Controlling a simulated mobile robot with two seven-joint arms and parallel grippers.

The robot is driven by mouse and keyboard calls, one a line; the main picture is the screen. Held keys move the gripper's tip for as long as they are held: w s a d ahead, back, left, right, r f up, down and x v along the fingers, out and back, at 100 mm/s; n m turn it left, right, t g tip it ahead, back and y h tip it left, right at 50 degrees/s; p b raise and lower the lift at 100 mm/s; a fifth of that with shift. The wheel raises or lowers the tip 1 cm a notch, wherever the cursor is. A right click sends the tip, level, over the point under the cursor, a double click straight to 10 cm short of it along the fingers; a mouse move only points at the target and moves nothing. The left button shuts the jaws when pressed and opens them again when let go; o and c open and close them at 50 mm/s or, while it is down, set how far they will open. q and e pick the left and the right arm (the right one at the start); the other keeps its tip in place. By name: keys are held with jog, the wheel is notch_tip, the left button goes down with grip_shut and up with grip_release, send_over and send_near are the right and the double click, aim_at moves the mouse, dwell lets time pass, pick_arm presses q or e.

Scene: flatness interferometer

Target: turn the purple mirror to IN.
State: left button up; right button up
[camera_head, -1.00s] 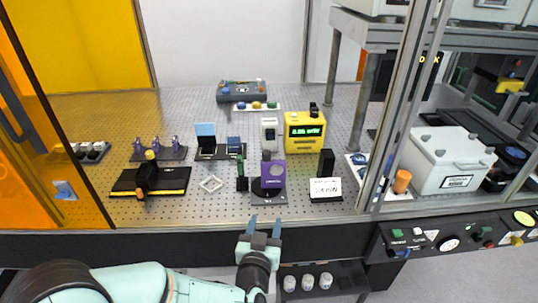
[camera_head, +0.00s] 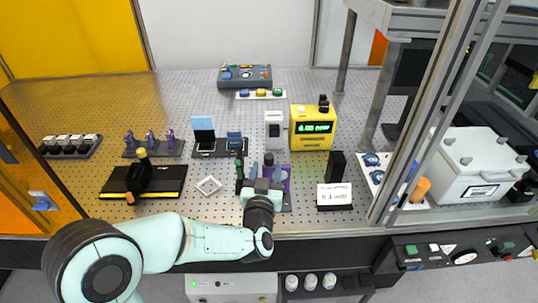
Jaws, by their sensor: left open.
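The purple mirror (camera_head: 285,174) stands on its dark mount near the front of the perforated table, right of centre. My left gripper (camera_head: 262,168) is open, with two blue-grey fingertips pointing away from me. It is in front of the mirror and a little to its left, and it hides much of the mirror and its base. I cannot tell whether a finger touches the mirror. The IN marking cannot be read here. My right gripper is not in view.
A dark green post (camera_head: 239,174) stands close left of the gripper. A white card (camera_head: 334,195) and a black block (camera_head: 337,165) are to the right. A yellow meter (camera_head: 311,128) stands behind.

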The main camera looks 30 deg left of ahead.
aim_at(269, 161)
pick_arm(q)
jog(key=p+x, duration=0.1)
jog(key=x, duration=0.4)
jog(key=shift+w+a, duration=0.1)
jog(key=shift+w, duration=0.15)
jog(key=c, duration=0.9)
